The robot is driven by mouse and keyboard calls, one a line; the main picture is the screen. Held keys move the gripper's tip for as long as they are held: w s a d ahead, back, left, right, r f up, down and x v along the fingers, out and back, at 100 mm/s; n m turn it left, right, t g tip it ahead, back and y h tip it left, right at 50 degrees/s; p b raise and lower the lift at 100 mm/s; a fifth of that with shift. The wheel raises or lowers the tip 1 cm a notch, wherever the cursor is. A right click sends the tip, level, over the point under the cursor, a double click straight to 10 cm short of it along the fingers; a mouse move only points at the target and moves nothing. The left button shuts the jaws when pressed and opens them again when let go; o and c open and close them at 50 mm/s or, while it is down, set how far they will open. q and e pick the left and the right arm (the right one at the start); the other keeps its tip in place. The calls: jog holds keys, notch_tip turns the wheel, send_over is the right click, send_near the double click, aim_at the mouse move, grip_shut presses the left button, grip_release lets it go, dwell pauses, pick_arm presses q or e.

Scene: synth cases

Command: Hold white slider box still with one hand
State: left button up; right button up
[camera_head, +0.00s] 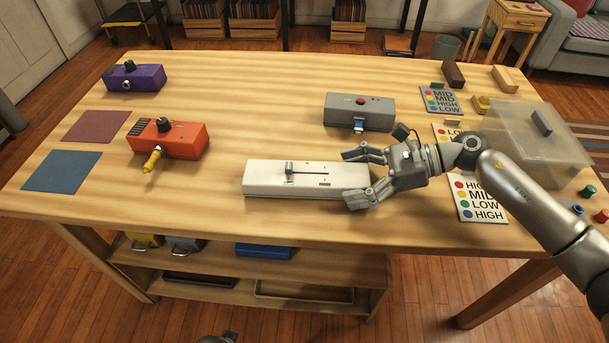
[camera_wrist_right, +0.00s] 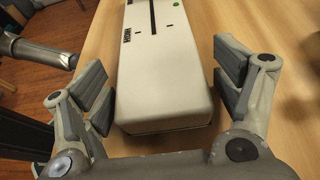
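The white slider box (camera_head: 270,185) lies flat near the front middle of the table, with a small grey slider knob (camera_head: 289,168) toward the left of its dark slot. My right gripper (camera_head: 357,175) is open at the box's right end. In the right wrist view the box (camera_wrist_right: 163,85) lies between the two spread fingers (camera_wrist_right: 160,88), with a narrow gap showing on each side. A grey part, probably of my left arm, shows at the left of the wrist view and at the head view's bottom edge; its fingers cannot be made out.
A grey box with a red button (camera_head: 360,111) stands behind the slider box. An orange box (camera_head: 180,140) and a purple box (camera_head: 135,78) are to the left. A translucent case (camera_head: 530,150) and label cards (camera_head: 480,200) are at the right.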

aim_at(361, 175)
jog(key=shift+d, duration=0.15)
jog(key=v, duration=1.1)
jog(key=shift+d+r, duration=0.15)
jog(key=shift+d, duration=0.25)
pick_arm(q)
jog(key=shift+w, duration=0.1)
pick_arm(e)
jog(key=shift+o, duration=0.2)
jog(key=shift+a, duration=0.1)
jog(key=shift+a+b, duration=0.8)
jog(key=shift+b, duration=0.15)
jog(key=shift+a, duration=0.35)
jog(key=p+x, duration=0.1)
jog(key=x, duration=0.2)
jog(key=shift+a+f+p, duration=0.25)
jog(key=shift+a+p, duration=0.1)
jog(key=b+x, duration=0.1)
jog(key=x, duration=0.1)
jog(key=shift+a+f, duration=0.2)
jog(key=shift+f, duration=0.1)
pick_arm(q)
notch_tip(361, 175, up, 6)
jog(key=w, duration=0.2)
jog(key=shift+w+r+t+b, duration=0.15)
jog(key=shift+w+t+b, duration=0.15)
jog(key=shift+b, duration=0.1)
pick_arm(e)
jog(key=shift+a+f, duration=0.1)
jog(key=shift+a, duration=0.4)
